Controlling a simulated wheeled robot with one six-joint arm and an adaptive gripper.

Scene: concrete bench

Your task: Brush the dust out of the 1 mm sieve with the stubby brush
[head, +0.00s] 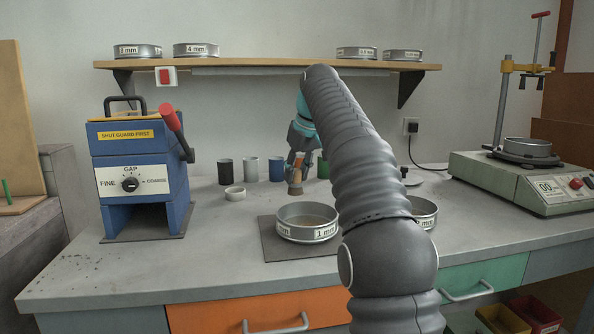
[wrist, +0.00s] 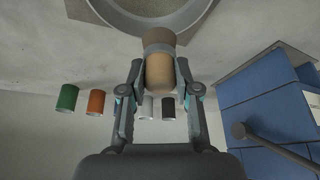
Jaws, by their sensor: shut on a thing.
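The 1 mm sieve (head: 307,223) is a round metal pan with a white label, standing on a dark mat (head: 268,241) on the bench. Its mesh looks tan inside. Part of its rim shows at the top of the wrist view (wrist: 150,22). The stubby brush (head: 296,176) has a light wooden handle and hangs roughly upright, behind and above the sieve's left side. My gripper (head: 299,158) is shut on the brush; in the wrist view its fingers flank the tan handle (wrist: 159,72).
A second sieve (head: 424,212) sits right of my arm, partly hidden. A blue grinder (head: 142,170) is at left, a shaker (head: 528,180) at right.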

